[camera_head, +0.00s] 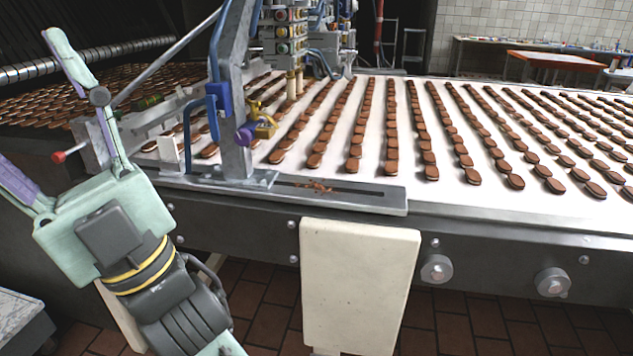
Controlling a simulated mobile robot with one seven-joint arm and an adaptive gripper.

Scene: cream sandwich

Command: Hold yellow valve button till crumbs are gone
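A yellow, brass-coloured valve-like fitting (265,127) sits on the grey upright at the conveyor's near edge, beside a purple round knob (244,135). I cannot tell whether a button on it is pressed. A small pile of brown crumbs (318,187) lies on the slotted metal rail (375,200) right of the upright's foot. My gripper (30,105) is at the left, pale green with two long fingers spread wide and nothing between them. Its left finger is partly cut off by the picture edge. It is apart from the fitting, to its left.
The conveyor belt (450,215) carries rows of brown sandwich biscuits. A block of coloured buttons (282,32) stands higher up at the back. A red-knobbed lever (60,156) and blue pipes (193,110) are near my gripper. A cream panel (358,285) hangs in front.

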